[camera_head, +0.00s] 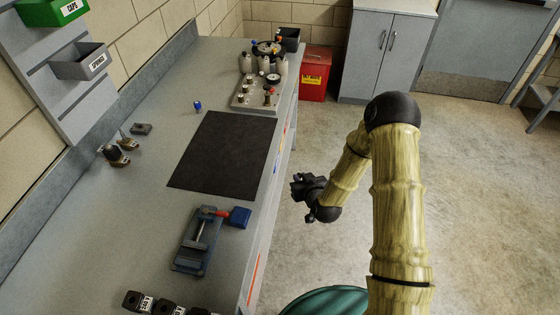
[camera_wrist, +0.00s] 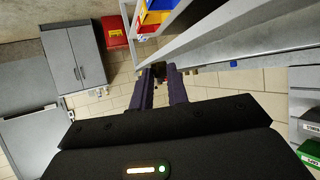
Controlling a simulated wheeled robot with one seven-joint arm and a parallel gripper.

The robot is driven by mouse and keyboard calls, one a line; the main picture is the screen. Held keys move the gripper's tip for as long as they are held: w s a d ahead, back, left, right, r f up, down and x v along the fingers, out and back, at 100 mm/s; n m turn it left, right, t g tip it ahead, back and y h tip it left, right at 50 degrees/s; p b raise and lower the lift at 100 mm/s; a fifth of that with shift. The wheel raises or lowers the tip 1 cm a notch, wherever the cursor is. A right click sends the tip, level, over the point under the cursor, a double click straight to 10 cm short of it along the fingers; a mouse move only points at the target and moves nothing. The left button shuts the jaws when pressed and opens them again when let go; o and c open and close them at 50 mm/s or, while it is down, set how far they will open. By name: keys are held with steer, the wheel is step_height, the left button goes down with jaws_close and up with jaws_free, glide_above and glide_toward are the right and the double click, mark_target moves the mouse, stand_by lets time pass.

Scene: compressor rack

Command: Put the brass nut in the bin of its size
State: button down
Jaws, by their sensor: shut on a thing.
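My gripper (camera_head: 310,190) is off the right side of the bench, over the floor. In the wrist view its two fingers (camera_wrist: 161,80) are closed on a small dark brownish thing (camera_wrist: 158,69). It is at the fingertips and fits the brass nut, but its colour and shape are hard to make out. Red, blue and yellow bins (camera_wrist: 152,18) show at the top of the wrist view, along the bench's side. Their size labels cannot be read.
The bench (camera_head: 135,215) carries a black mat (camera_head: 224,155), a vise (camera_head: 197,240), a fitting plate (camera_head: 255,93) and labelled dark blocks (camera_head: 137,301) at the front. A green caps bin (camera_head: 55,10) and grey springs bin (camera_head: 80,62) hang at left.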

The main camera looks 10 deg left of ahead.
steer(key=s+d+f+m+h, duration=0.4)
steer(key=s+d+f, duration=0.6)
steer(key=d+f, duration=0.4)
steer(key=shift+d+t+h+b, duration=0.35)
steer(key=shift+d+t+h, duration=0.05)
steer(key=shift+d, duration=0.1)
steer(key=shift+s+a, duration=0.1)
